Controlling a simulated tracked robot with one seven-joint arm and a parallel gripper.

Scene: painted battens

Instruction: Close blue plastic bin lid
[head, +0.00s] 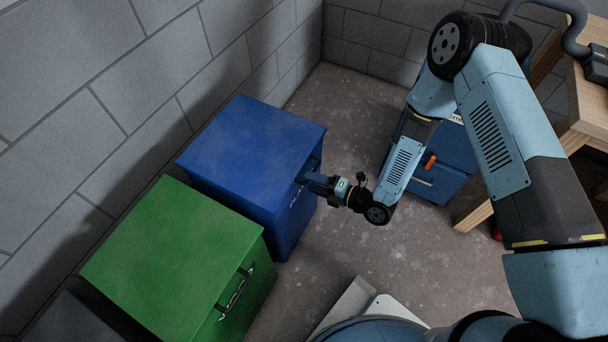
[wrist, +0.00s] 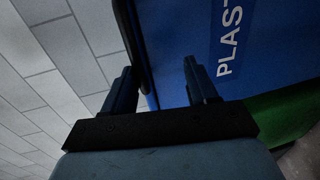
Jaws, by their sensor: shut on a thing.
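The blue plastic bin (head: 295,215) stands against the wall, left of centre in the head view. Its blue lid (head: 250,150) lies over the top and looks about level; I cannot tell whether a small gap is left under its front edge. My gripper (head: 306,177) is at the bin's front, just below the lid's edge. The bin's blue front with white "PLAS" lettering (wrist: 230,45) shows beyond; the handle is mostly hidden in the head view.
A green bin (head: 175,260) with a dark front handle stands beside the blue one, with a dark bin (head: 65,320) past it. A blue cabinet (head: 440,165) and a wooden bench (head: 590,100) stand at the right. Concrete floor (head: 345,110) between is clear.

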